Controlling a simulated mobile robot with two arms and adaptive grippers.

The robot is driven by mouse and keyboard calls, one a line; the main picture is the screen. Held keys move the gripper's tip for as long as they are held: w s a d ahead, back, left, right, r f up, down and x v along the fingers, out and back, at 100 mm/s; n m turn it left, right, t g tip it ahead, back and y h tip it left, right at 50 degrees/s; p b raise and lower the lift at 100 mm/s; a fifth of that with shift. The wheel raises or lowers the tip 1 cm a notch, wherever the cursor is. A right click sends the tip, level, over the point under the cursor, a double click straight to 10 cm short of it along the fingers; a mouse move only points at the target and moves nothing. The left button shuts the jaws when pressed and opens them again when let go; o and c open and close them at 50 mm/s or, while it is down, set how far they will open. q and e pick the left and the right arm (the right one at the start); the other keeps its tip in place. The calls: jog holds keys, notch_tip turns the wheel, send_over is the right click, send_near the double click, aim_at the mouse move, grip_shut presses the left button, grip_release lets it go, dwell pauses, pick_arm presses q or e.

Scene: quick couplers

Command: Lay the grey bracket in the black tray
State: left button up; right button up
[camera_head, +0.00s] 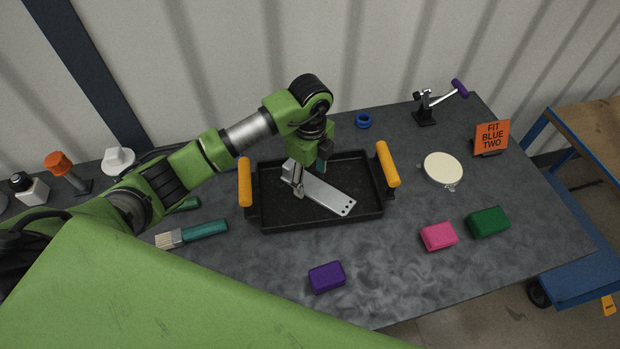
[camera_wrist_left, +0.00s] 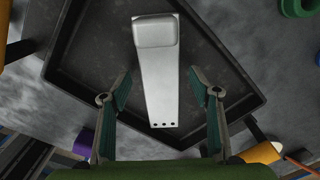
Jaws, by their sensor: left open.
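The grey bracket (camera_head: 327,197), a pale metal plate with small holes at one end, lies inside the black tray (camera_head: 275,222), slanting across its floor. In the left wrist view the bracket (camera_wrist_left: 160,85) has a raised block at its far end, and the tray (camera_wrist_left: 98,45) surrounds it. My left gripper (camera_head: 308,178) is over the tray at the bracket's upper-left part. In the left wrist view my left gripper (camera_wrist_left: 160,88) is open, with one finger on each side of the bracket and a gap to both. My right gripper is not in view.
The tray has orange handles (camera_head: 387,164) at both ends. Purple (camera_head: 327,277), pink (camera_head: 439,237) and green (camera_head: 488,222) blocks lie in front and right. A brush (camera_head: 192,234) lies left. A cream disc (camera_head: 443,168), toggle clamp (camera_head: 425,112) and orange sign (camera_head: 491,137) stand right.

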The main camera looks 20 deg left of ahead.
aim_at(310, 184)
pick_arm(q)
notch_tip(310, 184, up, 11)
jog(key=b, duration=0.1)
jog(key=shift+f, duration=0.15)
dwell(0.5)
